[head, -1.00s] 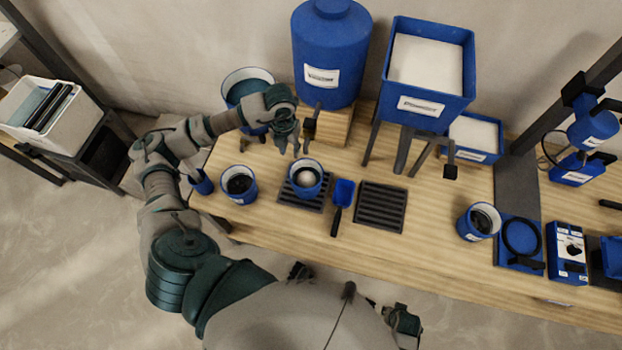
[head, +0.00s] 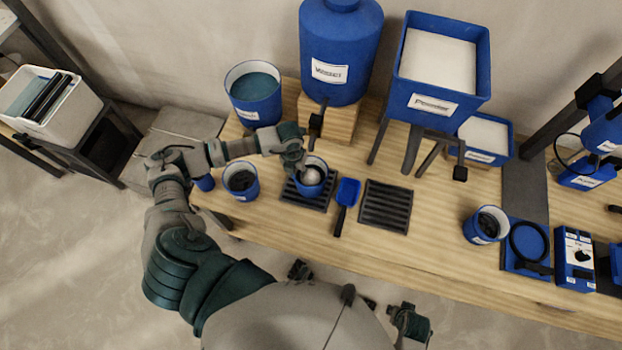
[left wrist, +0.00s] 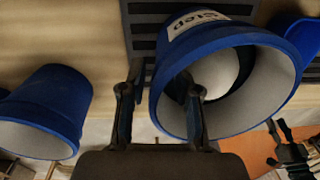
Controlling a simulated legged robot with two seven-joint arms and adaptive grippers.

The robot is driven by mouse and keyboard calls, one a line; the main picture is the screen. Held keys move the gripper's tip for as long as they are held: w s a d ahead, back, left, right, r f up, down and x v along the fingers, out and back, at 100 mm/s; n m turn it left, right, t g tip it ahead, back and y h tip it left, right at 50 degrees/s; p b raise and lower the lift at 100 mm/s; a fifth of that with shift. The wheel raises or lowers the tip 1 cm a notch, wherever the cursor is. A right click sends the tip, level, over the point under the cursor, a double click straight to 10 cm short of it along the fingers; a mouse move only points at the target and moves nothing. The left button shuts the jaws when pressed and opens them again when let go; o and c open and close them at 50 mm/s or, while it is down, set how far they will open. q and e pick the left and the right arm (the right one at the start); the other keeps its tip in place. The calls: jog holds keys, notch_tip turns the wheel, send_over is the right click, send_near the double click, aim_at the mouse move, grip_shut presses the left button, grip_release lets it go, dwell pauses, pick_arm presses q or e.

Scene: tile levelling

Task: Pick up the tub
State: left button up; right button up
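A blue tub (head: 312,180) with a pale inside stands on the left dark slatted mat (head: 318,204). A white round mass shows inside it. In the left wrist view the tub (left wrist: 262,38) is large and close, with a white label on its side. My left gripper (head: 299,168) is at the tub's left rim in the head view. In the left wrist view its fingers (left wrist: 160,100) are apart, one outside the wall and one over the opening, with a gap to the wall.
A second blue tub (head: 240,182) stands left of the mat. A blue scoop (head: 347,192) and an empty slatted mat (head: 385,207) lie to the right. A large blue bucket (head: 253,100) and a dispenser (head: 340,50) stand behind. The bench front is clear.

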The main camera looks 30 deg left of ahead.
pick_arm(q)
jog(key=shift+a+f, duration=0.1)
jog(key=shift+a, duration=0.1)
jog(key=shift+d, duration=0.1)
jog(key=c, duration=0.5)
jog(key=shift+d, duration=0.15)
grip_shut()
jog(key=shift+w+r, duration=0.1)
jog(key=shift+r, duration=0.1)
